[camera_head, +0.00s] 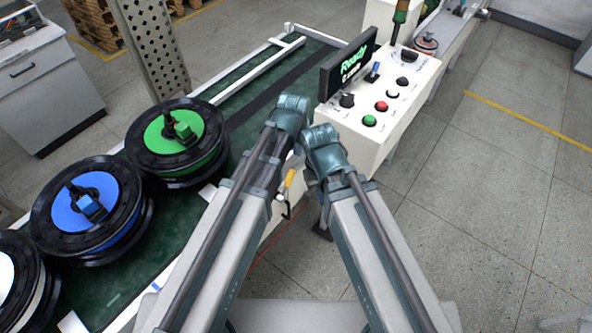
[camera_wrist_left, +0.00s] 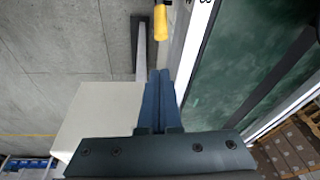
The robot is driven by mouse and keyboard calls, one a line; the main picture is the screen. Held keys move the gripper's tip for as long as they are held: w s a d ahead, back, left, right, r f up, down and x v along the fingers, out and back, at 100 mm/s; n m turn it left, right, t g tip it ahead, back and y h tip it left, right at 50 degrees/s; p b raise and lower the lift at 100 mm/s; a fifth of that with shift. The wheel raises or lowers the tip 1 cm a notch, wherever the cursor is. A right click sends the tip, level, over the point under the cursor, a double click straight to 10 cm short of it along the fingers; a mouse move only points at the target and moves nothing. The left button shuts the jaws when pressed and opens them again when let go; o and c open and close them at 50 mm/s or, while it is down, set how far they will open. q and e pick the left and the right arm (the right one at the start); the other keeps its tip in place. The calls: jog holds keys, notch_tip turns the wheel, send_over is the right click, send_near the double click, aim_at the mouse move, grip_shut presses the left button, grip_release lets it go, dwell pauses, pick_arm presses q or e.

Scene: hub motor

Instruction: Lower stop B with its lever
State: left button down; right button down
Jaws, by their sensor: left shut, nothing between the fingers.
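A lever with a yellow grip (camera_head: 290,179) sits at the near side rail of the conveyor, partly behind my left arm. Its grip (camera_wrist_left: 160,22) also shows at the top of the left wrist view, beside the white rail with a partly cut-off dark mark. My left gripper (camera_wrist_left: 158,74) is shut and empty, with a visible gap between its fingertips and the yellow grip. In the head view its fingers are hidden behind my arm. My right arm is folded beside the left one, and its fingers do not show. I cannot make out stop B.
Wheels with green (camera_head: 160,133), blue (camera_head: 70,210) and white centres stand on the green conveyor belt (camera_head: 120,285). A white control box (camera_head: 372,146) with buttons and a screen (camera_head: 347,66) reading "Ready" stands right of my arms. Floor at right is clear.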

aim_at(287, 184)
pick_arm(q)
jog(key=shift+w+d+f, duration=0.15)
jog(key=shift+w+f, duration=0.1)
jog(key=shift+w, duration=0.25)
jog(key=shift+w+d+f, duration=0.1)
jog(key=shift+w+f, duration=0.1)
jog(key=shift+w, duration=0.3)
pick_arm(e)
jog(key=shift+f, duration=0.55)
pick_arm(q)
jog(key=shift+f+b, duration=0.1)
jog(key=shift+b, duration=0.25)
pick_arm(e)
jog(key=shift+f, duration=0.15)
